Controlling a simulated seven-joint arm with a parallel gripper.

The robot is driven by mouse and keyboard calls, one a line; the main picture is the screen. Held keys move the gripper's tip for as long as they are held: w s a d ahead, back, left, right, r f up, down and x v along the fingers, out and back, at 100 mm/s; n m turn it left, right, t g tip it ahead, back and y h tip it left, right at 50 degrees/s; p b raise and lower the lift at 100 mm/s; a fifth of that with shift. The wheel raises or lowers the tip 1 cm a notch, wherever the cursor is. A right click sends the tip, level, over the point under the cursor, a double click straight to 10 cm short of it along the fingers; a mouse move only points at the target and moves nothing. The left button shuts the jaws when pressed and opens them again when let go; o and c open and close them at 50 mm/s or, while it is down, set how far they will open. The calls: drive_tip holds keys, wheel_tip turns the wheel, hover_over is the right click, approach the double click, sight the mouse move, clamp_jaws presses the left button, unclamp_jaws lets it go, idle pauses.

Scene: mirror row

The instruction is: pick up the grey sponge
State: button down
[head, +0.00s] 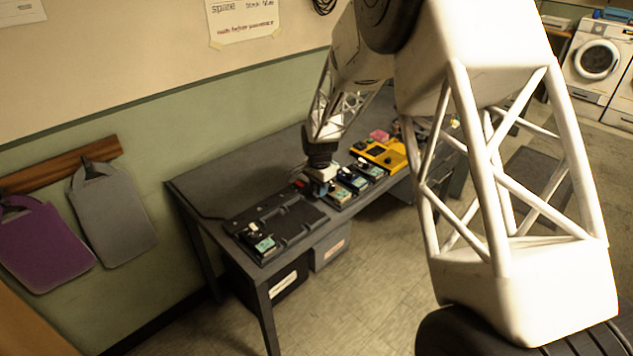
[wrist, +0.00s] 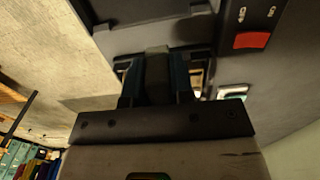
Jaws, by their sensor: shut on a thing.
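My gripper (head: 322,186) is low over the dark table, beside the right end of a black tray. In the wrist view its two dark fingers (wrist: 157,90) are closed on a grey block between them, which looks like the grey sponge (wrist: 157,70). The sponge cannot be made out in the head view, where the gripper is small and covers that spot. I cannot tell whether the sponge still touches the surface under it.
The black tray (head: 292,222) holds a pale green item (head: 264,245). A red patch (wrist: 251,40) shows on a dark panel.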

drive_tip(key=shift+s+d, duration=0.25)
drive_tip(key=shift+s, duration=0.85)
drive_tip(key=c, duration=1.6)
unclamp_jaws()
drive_tip(key=shift+c, duration=1.1)
drive_tip(key=shift+r, duration=0.1)
drive_tip(key=shift+w+d, duration=0.1)
